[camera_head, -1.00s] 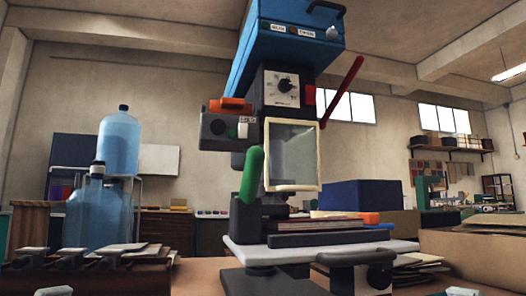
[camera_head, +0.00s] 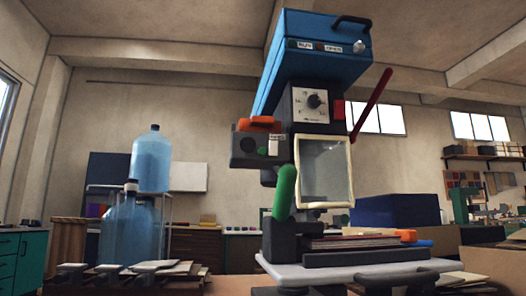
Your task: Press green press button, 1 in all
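A tall press machine stands a little right of centre, with a blue top housing (camera_head: 318,55) and a dark body. A grey control box (camera_head: 247,152) with an orange part on top juts from its left side. A larger green handle (camera_head: 285,192) slants lower down, in front of the body. Neither of my grippers is in view, and nothing covers the green button.
A clear framed guard (camera_head: 325,172) and a red lever (camera_head: 371,105) are on the press's right side. Its pale base plate (camera_head: 345,274) carries stacked sheets. Blue water bottles (camera_head: 151,160) stand left, a dark blue box (camera_head: 395,211) right. Open air lies before the control box.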

